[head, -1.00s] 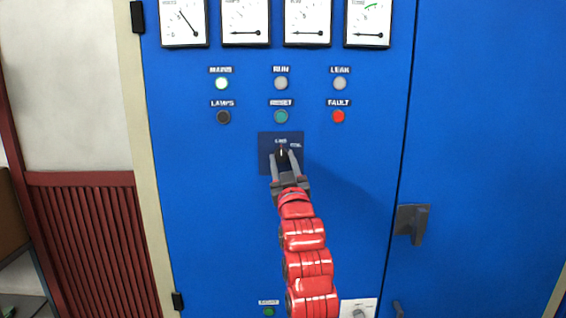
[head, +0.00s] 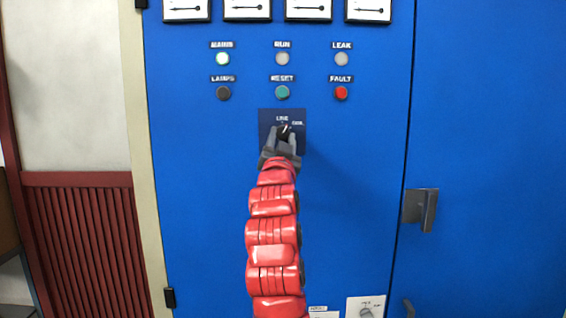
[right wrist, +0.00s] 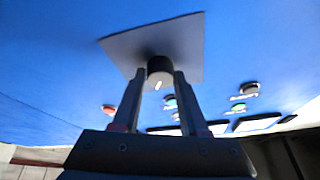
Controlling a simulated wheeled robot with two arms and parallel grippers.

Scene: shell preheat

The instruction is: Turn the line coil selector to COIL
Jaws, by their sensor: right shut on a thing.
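The line coil selector is a black knob (head: 284,129) on a dark blue square plate (head: 300,114) in the head view. The plate reads LINE at the top and COIL at the upper right. The knob's white mark seems to lean to the right, towards COIL, though the fingers partly hide it. My right gripper (head: 281,138) is shut on the knob, one finger on each side. In the right wrist view the knob (right wrist: 159,68) sits between the fingertips of the gripper (right wrist: 159,75), with its pale mark slanted. My left gripper is out of view.
Above the plate are the RESET button (head: 282,92), the red FAULT button (head: 341,92), the LAMPS button (head: 223,93) and a lit MAINS lamp (head: 222,59). A door handle (head: 421,208) juts out at the right. Another switch (head: 366,309) is at the bottom.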

